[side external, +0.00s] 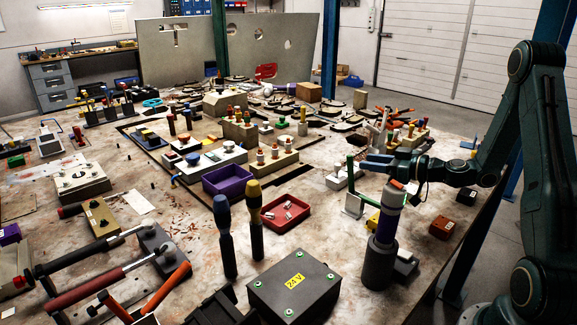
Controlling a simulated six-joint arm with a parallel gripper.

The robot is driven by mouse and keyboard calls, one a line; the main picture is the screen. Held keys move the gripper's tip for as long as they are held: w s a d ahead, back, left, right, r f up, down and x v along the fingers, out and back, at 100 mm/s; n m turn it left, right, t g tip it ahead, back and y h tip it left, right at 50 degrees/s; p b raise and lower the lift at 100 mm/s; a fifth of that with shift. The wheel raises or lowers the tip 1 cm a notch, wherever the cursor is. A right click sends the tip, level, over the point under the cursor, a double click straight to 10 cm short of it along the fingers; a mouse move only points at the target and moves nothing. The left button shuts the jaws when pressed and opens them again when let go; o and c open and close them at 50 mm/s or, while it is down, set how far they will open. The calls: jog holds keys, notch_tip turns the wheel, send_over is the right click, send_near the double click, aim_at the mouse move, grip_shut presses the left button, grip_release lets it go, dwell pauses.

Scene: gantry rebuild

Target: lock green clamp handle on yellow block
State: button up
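A green clamp handle (349,172) stands upright right of centre, above a pale bracket (353,206). My gripper (366,162) comes in from the right at about the height of the handle.
The dark cylinder (382,245) stands in front of the block. A red tray (285,214), a purple bin (229,182) and two upright tools (255,220) stand to the left. A dark box (294,285) is in front.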

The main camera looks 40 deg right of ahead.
jog(key=shift+v, duration=1.1)
